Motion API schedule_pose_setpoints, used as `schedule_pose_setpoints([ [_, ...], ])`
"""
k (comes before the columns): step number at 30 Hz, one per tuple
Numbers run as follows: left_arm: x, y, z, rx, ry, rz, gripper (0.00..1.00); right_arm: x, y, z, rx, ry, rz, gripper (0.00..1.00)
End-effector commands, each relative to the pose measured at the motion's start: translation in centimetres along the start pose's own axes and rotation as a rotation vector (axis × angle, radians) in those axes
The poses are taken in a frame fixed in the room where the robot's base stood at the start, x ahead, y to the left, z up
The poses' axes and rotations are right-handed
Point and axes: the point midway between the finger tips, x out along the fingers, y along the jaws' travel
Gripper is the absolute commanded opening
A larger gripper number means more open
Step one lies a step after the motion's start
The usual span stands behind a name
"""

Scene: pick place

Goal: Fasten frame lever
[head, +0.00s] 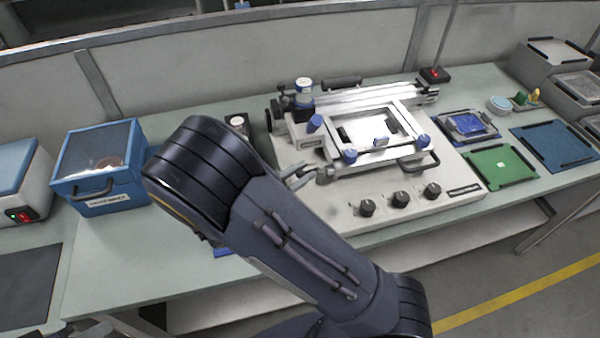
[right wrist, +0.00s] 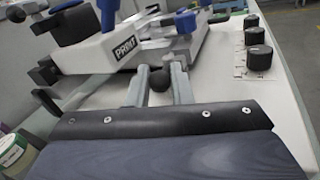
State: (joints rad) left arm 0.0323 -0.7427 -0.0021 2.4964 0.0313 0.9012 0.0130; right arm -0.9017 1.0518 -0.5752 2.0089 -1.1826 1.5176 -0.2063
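The screen-printing machine (head: 330,205) stands on the bench with its white frame (head: 345,158) lying flat, blue knobs at its corners. A small lever with a round black knob (right wrist: 159,80) shows below the PRINT label in the right wrist view. My right gripper (head: 298,176) is at the machine's near left side, by the frame's front left corner. In the right wrist view its two grey fingers (right wrist: 160,84) stand apart, one on each side of the black knob; firm contact is not visible. My left gripper is not in view.
A blue box with a clear lid (head: 100,190) stands left on the bench. Three black dials (head: 400,198) line the machine's front. A green mat (head: 500,167), a blue mat (head: 555,147) and a blue tray (head: 467,126) lie to the right. My right arm hides part of the bench.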

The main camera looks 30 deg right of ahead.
Motion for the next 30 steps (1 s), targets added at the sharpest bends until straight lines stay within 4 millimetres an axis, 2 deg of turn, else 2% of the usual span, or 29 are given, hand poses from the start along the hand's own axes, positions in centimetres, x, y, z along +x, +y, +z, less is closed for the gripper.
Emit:
schedule_pose_setpoints([
  [1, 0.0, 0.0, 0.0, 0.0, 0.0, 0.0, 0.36, 0.0, 0.0, 0.0, 0.0, 0.0, 0.0, 0.09],
  [3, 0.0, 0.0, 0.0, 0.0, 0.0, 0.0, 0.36, 0.0, 0.0, 0.0, 0.0, 0.0, 0.0, 0.0],
  [8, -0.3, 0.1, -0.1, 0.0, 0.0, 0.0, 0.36, 0.1, 0.2, 0.1, 0.002, -0.006, -0.029, 0.0],
  [16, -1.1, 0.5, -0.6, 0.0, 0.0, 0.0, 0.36, 0.4, 1.2, -0.1, 0.001, -0.042, -0.213, 0.0],
  [26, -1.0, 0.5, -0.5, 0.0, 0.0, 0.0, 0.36, 0.4, 1.2, -0.2, 0.0, -0.045, -0.232, 0.0],
  [27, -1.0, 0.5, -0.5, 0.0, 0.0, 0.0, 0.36, 0.4, 1.2, -0.2, 0.0, -0.045, -0.232, 0.24],
  [30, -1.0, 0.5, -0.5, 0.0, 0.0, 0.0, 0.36, 0.4, 1.2, -0.2, 0.0, -0.045, -0.231, 0.38],
])
